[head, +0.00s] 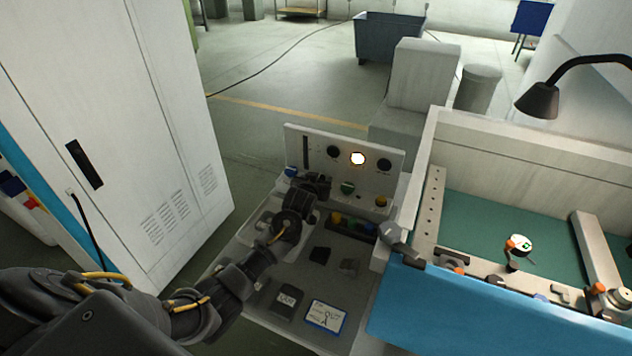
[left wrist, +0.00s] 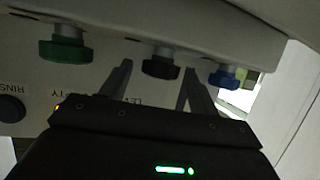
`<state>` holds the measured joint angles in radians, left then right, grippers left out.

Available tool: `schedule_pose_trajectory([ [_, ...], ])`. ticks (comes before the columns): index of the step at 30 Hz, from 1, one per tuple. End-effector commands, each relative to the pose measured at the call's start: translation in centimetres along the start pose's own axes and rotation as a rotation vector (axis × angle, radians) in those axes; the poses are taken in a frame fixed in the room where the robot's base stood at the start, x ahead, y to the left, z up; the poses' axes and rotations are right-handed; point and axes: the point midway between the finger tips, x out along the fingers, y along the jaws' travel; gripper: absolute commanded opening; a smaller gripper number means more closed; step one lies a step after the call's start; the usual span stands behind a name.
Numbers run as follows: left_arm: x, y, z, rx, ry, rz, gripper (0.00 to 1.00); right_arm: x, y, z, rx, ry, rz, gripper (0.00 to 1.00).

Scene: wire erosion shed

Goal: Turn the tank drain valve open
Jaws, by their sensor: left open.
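A pale control panel (head: 320,139) carries a row of coloured knobs along its lower part. In the head view a blue knob (head: 290,172), a green knob (head: 347,187) and a yellow knob (head: 381,201) show; no label marking the drain valve is readable. My left gripper (head: 318,181) is at the panel, between the blue and green knobs. In the left wrist view its open fingers (left wrist: 157,70) stand either side of a dark knob (left wrist: 163,65), with green (left wrist: 66,48) and blue (left wrist: 226,77) knobs outside them. Contact with the dark knob cannot be told. My right gripper is not in view.
The bench (head: 300,262) below holds a dark rack with coloured items (head: 352,226), small dark blocks and a white card (head: 325,316). A blue-fronted tank (head: 430,305) stands right, with a grey lever-like part (head: 400,241) at its corner. A white cabinet (head: 120,110) stands left.

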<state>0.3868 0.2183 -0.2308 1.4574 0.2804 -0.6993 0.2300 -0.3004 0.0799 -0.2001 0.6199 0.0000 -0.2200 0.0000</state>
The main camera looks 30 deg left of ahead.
Motion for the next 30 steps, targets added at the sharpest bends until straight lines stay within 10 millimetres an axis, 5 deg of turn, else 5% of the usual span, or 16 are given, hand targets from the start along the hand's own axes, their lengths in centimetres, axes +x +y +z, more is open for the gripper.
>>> schedule_pose_trajectory([
  [5, -1.2, 0.0, 0.2, 0.001, 0.001, 0.000, 0.61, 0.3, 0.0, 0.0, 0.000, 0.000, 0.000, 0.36],
  [21, -9.8, 0.1, 0.1, 0.000, 0.001, 0.001, 0.61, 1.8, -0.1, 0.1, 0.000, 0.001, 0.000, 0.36],
  [30, -10.8, 0.0, 0.0, 0.000, -0.001, 0.000, 0.61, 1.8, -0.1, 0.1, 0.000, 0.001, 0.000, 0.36],
])
